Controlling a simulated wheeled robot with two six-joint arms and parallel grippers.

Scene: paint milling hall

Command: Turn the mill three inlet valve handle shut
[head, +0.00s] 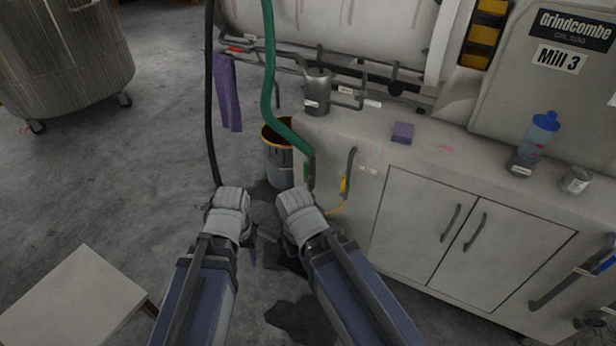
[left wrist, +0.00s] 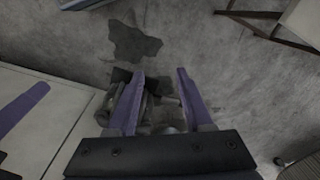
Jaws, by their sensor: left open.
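A yellow-hubbed part with a dark lever (head: 344,183) is on the left end of the mill three cabinet (head: 420,215). At the far right a blue-ended handle (head: 606,263) sits by a dark bar. I cannot tell which is the inlet valve handle. My left gripper (head: 246,240) hangs to the left of the cabinet end, apart from both. Its purple fingers (left wrist: 163,78) are spread in the left wrist view, over the floor. Dark grey parts show behind them, unclear. My right gripper (head: 300,213) is just left of the yellow part; its fingers are hidden.
A green hose (head: 269,70) drops past a bucket (head: 277,160) to the cabinet end. A black hose (head: 209,100) hangs nearby. Dark puddles (head: 300,316) mark the floor. A pale stool (head: 75,300) and a wheeled tank (head: 62,60) stand left, with bare floor between.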

